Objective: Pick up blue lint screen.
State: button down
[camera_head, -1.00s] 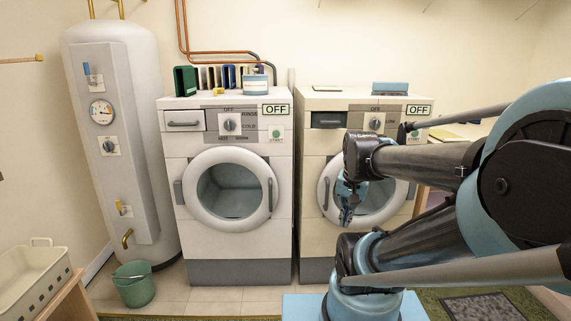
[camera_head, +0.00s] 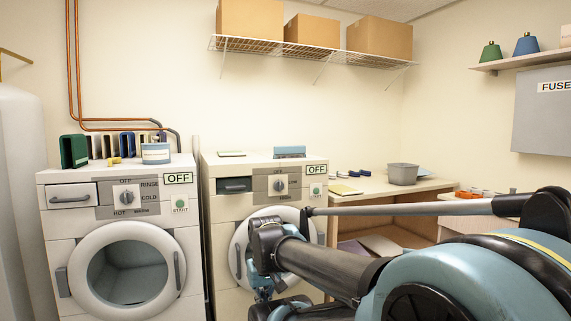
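A flat blue piece with a grey lower edge (camera_head: 289,152), which looks like the blue lint screen, lies on top of the right-hand machine (camera_head: 222,225), near its back edge. My gripper (camera_head: 264,294) hangs pointing down in front of that machine's round door, well below and apart from the blue piece. Its fingers are small and partly hidden by my arm, so I cannot tell whether they are open. I see nothing held in it.
The left-hand machine (camera_head: 60,250) carries several upright book-like items and a tub (camera_head: 156,153). To the right is a wooden table (camera_head: 440,184) with a grey bin (camera_head: 403,174) and small items. A wire shelf (camera_head: 310,47) holds boxes above. My arm covers the lower right.

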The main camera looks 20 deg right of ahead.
aim_at(295, 151)
jog(key=z, duration=0.2)
jog(key=i, duration=0.45)
jog(key=z, duration=0.6)
jog(key=i, duration=0.7)
jog(key=z, duration=0.25)
